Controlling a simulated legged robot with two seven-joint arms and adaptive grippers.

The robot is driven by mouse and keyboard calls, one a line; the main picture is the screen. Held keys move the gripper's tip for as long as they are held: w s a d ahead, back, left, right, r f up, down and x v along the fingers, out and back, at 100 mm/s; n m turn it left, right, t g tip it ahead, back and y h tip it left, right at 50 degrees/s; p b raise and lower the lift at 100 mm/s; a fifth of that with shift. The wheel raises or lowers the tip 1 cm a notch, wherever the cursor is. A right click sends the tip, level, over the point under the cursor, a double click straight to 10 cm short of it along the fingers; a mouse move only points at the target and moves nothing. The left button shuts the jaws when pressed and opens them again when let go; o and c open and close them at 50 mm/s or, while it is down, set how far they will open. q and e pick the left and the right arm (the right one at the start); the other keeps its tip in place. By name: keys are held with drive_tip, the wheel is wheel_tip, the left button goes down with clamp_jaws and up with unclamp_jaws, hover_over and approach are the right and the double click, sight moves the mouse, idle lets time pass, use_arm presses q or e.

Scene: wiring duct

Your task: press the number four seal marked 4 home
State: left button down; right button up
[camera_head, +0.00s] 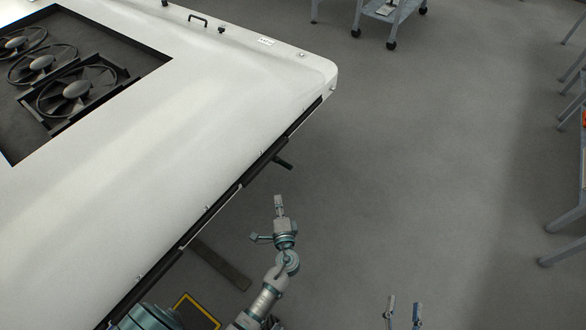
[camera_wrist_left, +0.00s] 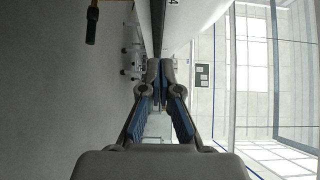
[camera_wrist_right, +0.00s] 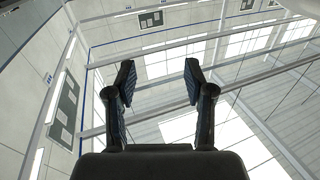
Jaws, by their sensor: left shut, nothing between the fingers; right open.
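A large white housing (camera_head: 230,90) fills the left of the head view. A black seal strip (camera_head: 222,204) runs along its near edge in several lengths; I cannot tell which length is number four. In the left wrist view a small mark that looks like a 4 (camera_wrist_left: 173,3) sits at the top edge, beside a dark seam (camera_wrist_left: 157,25) between pale panels. My left gripper (camera_head: 279,200) is shut and empty, just right of the housing edge and apart from it in the head view. In its wrist view its fingertips (camera_wrist_left: 161,68) meet below the seam. My right gripper (camera_head: 404,304) is open and empty.
A dark handle (camera_head: 284,161) juts from the housing edge near my left gripper. Fans (camera_head: 78,90) sit in an opening in the housing top. A wheeled cart (camera_head: 392,12) stands at the far back, and tables (camera_head: 566,222) line the right. The floor between is clear.

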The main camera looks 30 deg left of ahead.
use_arm(q)
drive_tip(key=shift+d+r, duration=0.15)
drive_tip(key=shift+r, duration=0.1)
use_arm(e)
drive_tip(key=shift+s+d+r, duration=0.1)
drive_tip(key=shift+d+r, duration=0.05)
drive_tip(key=shift+r, duration=0.1)
use_arm(q)
approach(265, 163)
drive_tip(key=w+d+x, duration=0.1)
drive_tip(key=x, duration=0.4)
drive_tip(key=shift+s+a+f+b, duration=0.1)
drive_tip(key=shift+a+b, duration=0.2)
drive_tip(key=shift+a, duration=0.6)
use_arm(e)
drive_tip(key=shift+r+t, duration=0.6)
drive_tip(key=shift+t, duration=0.1)
